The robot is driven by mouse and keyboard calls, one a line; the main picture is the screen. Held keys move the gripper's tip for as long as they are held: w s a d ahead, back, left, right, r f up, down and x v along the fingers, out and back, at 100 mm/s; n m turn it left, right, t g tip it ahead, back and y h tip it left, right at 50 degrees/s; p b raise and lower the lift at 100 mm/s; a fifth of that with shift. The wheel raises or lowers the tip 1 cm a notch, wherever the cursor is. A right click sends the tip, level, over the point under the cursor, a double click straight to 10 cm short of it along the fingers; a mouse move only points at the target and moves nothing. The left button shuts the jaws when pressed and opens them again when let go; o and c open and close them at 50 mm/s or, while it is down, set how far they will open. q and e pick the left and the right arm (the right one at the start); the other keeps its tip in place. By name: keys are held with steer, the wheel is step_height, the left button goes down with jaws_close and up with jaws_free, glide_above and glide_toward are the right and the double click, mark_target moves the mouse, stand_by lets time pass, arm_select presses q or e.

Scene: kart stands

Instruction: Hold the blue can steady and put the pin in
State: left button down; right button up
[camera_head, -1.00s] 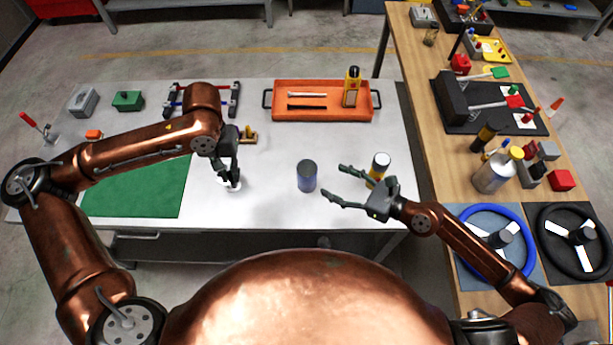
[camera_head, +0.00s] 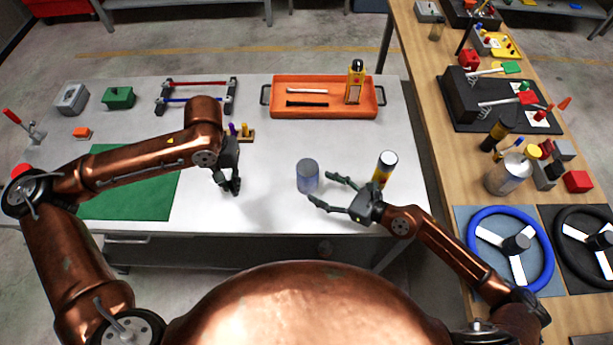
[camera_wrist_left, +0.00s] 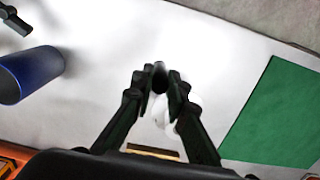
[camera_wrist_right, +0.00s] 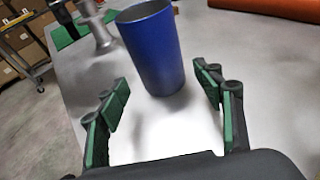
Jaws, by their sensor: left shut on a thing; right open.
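The blue can (camera_head: 308,177) stands upright on the white table, near its front middle. It shows in the right wrist view (camera_wrist_right: 154,50) and at the left of the left wrist view (camera_wrist_left: 28,75). My right gripper (camera_head: 320,188) is open; its fingers point at the can, which stands ahead of and between the fingertips (camera_wrist_right: 160,88). My left gripper (camera_head: 233,187) is left of the can, pointing down, its fingertips together on a small thing. In the left wrist view a dark round end and a pale part (camera_wrist_left: 190,104) show at the fingers; I cannot tell if this is the pin.
A small block with upright purple and yellow pegs (camera_head: 243,134) stands behind my left gripper. An orange tray (camera_head: 325,111) lies at the back, a green mat (camera_head: 150,195) at left. Table between gripper and can is clear.

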mark_target(316, 185)
steer(key=shift+p+x, duration=0.35)
steer(key=shift+x, duration=2.35)
steer(key=shift+f, duration=0.1)
steer(key=shift+d, duration=0.1)
steer(key=c, duration=1)
